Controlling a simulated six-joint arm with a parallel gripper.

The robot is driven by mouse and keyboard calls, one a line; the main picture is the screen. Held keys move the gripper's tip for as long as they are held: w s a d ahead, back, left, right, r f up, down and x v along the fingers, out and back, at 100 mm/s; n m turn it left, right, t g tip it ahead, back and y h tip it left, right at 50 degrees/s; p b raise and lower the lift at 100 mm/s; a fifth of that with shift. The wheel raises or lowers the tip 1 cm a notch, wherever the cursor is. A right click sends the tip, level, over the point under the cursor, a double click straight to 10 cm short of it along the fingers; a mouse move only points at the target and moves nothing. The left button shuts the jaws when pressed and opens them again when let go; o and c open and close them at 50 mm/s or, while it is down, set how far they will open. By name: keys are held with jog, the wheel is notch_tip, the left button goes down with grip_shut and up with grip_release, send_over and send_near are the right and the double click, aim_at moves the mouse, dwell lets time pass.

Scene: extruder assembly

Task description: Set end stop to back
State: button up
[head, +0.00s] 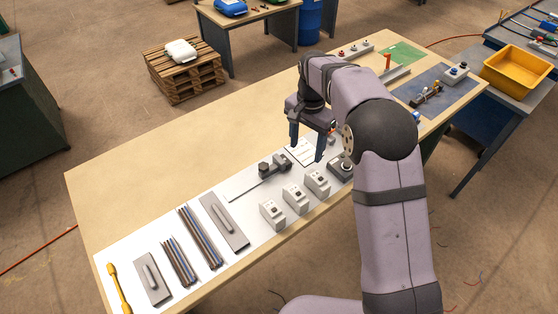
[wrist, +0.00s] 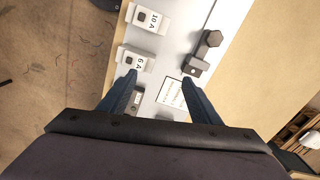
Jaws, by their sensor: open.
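A dark grey stop-like piece with a round black knob (head: 265,169) sits on the white mat at the end of a thin flat bar (head: 248,185); I take it to be the end stop, though no label shows. In the wrist view the grey block with its knob (wrist: 205,51) lies ahead of the fingertips, to the right. My gripper (head: 306,153) is open and empty, above the mat and to the right of this piece. In the wrist view, its two blue fingers (wrist: 160,77) stand apart, with a white card (wrist: 171,94) below and between them.
Several white breaker blocks (head: 294,198) stand along the mat's near side; one marked 6 A (wrist: 137,60) is close to the left finger. Grey plates (head: 224,221) and bundled rods (head: 200,238) lie left. The wooden table behind the mat (head: 150,185) is clear.

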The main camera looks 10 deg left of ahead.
jog(key=m, duration=0.2)
send_over(279, 159)
jog(key=d, duration=0.1)
notch_tip(279, 159, down, 4)
jog(key=shift+d+r+b, duration=0.1)
jog(key=shift+b, duration=0.25)
jog(key=shift+a+f+m, duration=0.3)
jog(key=shift+a, duration=0.3)
jog(key=shift+f, duration=0.1)
jog(key=shift+f+p, duration=1.25)
jog(key=shift+f, duration=2.25)
